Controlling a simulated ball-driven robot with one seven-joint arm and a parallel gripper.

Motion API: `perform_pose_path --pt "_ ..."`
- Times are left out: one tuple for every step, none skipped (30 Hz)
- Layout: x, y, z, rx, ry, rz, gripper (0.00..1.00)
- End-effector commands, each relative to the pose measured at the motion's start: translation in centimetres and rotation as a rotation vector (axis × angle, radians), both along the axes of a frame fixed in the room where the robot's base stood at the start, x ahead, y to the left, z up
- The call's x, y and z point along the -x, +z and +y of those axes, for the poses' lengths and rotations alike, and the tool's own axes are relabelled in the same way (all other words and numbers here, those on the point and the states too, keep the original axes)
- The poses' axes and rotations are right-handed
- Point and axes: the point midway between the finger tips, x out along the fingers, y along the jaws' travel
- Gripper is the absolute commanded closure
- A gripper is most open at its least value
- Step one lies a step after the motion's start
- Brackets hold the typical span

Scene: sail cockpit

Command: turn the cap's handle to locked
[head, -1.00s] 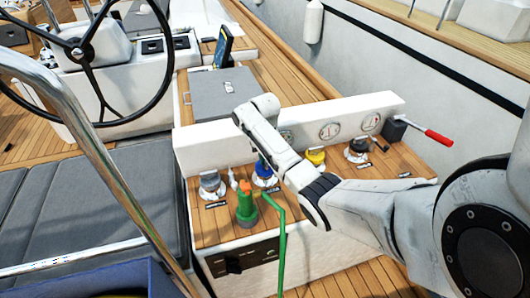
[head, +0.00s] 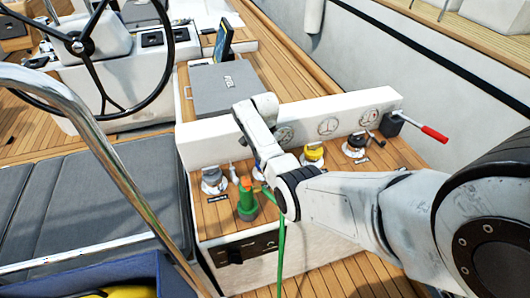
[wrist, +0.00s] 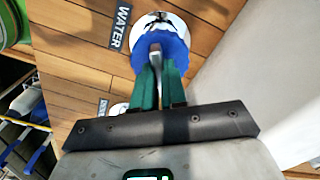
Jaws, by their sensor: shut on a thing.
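The blue cap (wrist: 160,48) sits on a white base on the wooden panel, beside a black WATER label (wrist: 121,27). Its upright grey handle (wrist: 155,70) runs between the green fingers of my gripper (wrist: 158,72). The fingers are shut on this handle. Dark marks show on the white base past the cap, too small to read. In the head view only a sliver of the blue cap (head: 257,164) shows, and my arm hides the gripper.
A grey cap (head: 214,180), a yellow cap (head: 313,153) and a black cap (head: 356,145) stand along the panel. A green-and-orange hose fitting (head: 247,199) is close to my arm. A red-handled lever (head: 433,133) is at right.

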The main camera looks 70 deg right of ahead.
Motion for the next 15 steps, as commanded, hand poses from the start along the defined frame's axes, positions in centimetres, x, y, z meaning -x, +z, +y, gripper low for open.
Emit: perform_pose_path --pt "-0.07 0.05 0.03 -0.001 -0.030 -0.001 1.00" --pt "-0.05 0.04 0.02 -0.001 -0.049 -0.001 1.00" --pt "-0.04 0.03 0.01 -0.001 -0.072 -0.001 1.00" --pt "-0.05 0.03 0.01 0.000 -0.087 -0.001 1.00" --pt "-0.05 0.03 0.01 0.000 -0.102 -0.001 1.00" --pt "-0.05 0.03 0.01 0.000 -0.119 -0.001 1.00" --pt "-0.05 0.03 0.01 0.000 -0.132 -0.001 1.00" --pt "-0.06 0.03 0.00 0.000 -0.143 -0.001 1.00" --pt "-0.05 0.03 0.00 0.000 -0.155 -0.001 1.00" --pt "-0.05 0.04 -0.01 0.000 -0.164 -0.001 1.00" --pt "-0.03 0.04 -0.03 0.000 -0.173 -0.001 1.00" --pt "-0.02 0.04 -0.04 0.000 -0.181 -0.001 1.00" --pt "-0.02 0.05 -0.05 0.000 -0.186 -0.001 1.00" --pt "-0.02 0.05 -0.06 0.000 -0.191 -0.001 1.00" --pt "-0.02 0.05 -0.06 0.001 -0.195 -0.001 1.00"
